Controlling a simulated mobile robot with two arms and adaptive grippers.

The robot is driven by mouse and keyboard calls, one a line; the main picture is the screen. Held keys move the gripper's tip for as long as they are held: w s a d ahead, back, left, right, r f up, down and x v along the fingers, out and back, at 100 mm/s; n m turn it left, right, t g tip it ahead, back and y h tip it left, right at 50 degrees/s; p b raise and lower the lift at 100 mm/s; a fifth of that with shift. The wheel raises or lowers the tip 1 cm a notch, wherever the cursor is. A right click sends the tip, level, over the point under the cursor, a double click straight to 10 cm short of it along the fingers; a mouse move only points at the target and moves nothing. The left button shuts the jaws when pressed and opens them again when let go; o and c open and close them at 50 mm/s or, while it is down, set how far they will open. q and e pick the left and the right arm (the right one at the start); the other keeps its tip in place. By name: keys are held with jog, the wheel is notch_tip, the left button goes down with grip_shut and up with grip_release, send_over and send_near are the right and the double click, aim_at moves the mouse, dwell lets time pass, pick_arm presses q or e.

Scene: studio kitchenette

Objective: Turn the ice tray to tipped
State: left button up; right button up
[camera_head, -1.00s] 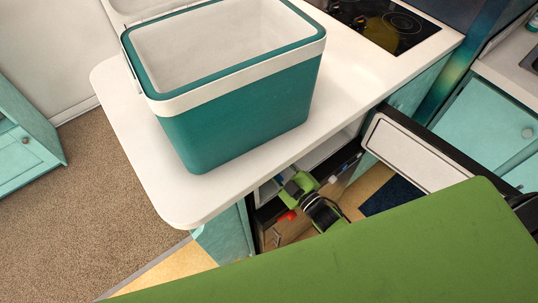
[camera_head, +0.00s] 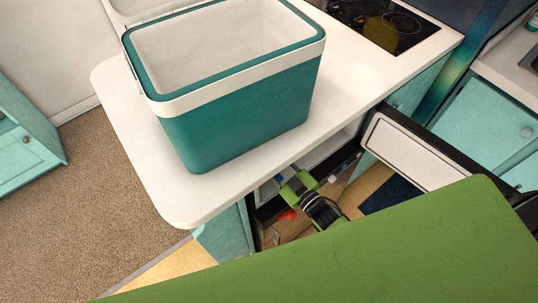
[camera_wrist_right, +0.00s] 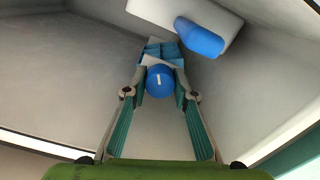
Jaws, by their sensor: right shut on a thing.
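The ice tray (camera_wrist_right: 167,50) shows in the right wrist view as a small blue tray with compartments, inside a pale, box-like interior. A round blue knob with a white mark (camera_wrist_right: 160,74) is at its near end. My right gripper (camera_wrist_right: 160,83) is shut on this knob, one finger on each side. I cannot tell how far the tray is tilted. In the head view my right gripper's wrist is inside the open fridge under the counter, and the tray cannot be made out there. My left gripper is not in view.
A white block with a blue rounded front (camera_wrist_right: 200,38) is close above right of the tray. The fridge door (camera_head: 408,152) stands open to the right. A teal cooler (camera_head: 240,118) stands open on the white counter (camera_head: 125,115), above the fridge.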

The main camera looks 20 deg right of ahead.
jog(key=shift+f, duration=0.1)
dwell(0.3)
jog(key=o, duration=1.1)
jog(key=v, duration=1.2)
